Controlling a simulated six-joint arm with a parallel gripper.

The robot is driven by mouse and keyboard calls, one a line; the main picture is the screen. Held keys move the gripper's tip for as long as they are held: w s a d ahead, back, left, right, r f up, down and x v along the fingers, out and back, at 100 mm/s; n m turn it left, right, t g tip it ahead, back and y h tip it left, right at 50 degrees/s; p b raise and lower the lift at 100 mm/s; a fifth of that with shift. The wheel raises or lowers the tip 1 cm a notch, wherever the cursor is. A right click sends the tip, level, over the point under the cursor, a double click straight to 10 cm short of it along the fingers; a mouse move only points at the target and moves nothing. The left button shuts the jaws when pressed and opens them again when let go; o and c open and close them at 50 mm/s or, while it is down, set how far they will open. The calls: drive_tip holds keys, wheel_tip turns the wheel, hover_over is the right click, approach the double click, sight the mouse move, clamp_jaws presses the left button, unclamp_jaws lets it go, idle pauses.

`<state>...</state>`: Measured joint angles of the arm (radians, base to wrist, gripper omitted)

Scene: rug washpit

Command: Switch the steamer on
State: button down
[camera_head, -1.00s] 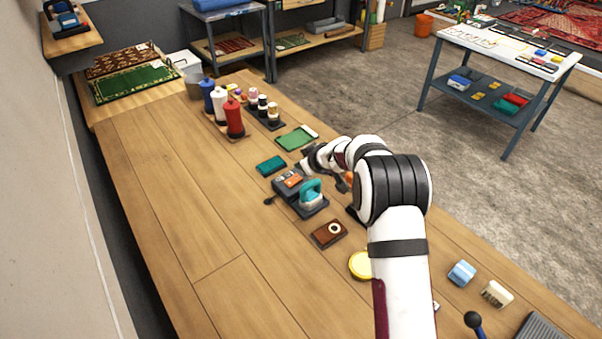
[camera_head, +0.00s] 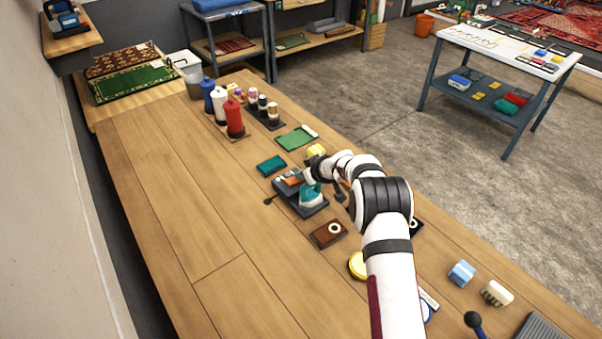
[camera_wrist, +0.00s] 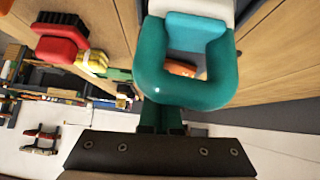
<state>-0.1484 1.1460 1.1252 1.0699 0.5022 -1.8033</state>
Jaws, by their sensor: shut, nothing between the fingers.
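The steamer (camera_head: 312,197) has a teal body and handle and sits on a dark base (camera_head: 287,186) on the wooden bench. A small orange part (camera_head: 293,180) shows beside it on the base. In the wrist view, the teal looped handle (camera_wrist: 188,90) fills the upper middle, with an orange patch (camera_wrist: 182,68) visible through it. My gripper (camera_wrist: 162,117) is shut and empty, close to the handle; I cannot tell whether it touches. In the head view my arm's end covers part of the steamer. I cannot tell the switch's state.
A brown block with a white ring (camera_head: 329,234) and a yellow disc (camera_head: 357,265) lie nearer. A teal block (camera_head: 271,165) and a green pad (camera_head: 297,137) lie farther back. Thread cones (camera_head: 234,118) stand beyond. The bench's left side is clear.

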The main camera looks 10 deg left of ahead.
drive_tip(key=shift+s+a+r, duration=0.25)
drive_tip(key=shift+s+a, duration=0.3)
drive_tip(key=shift+r, duration=0.1)
drive_tip(key=r, duration=0.4)
drive_tip(key=shift+w+d+r, duration=0.2)
drive_tip(key=shift+d, duration=0.2)
drive_tip(key=d+v, duration=0.1)
drive_tip(key=v, duration=0.8)
drive_tip(key=shift+w, duration=0.25)
drive_tip(key=shift+d, duration=0.1)
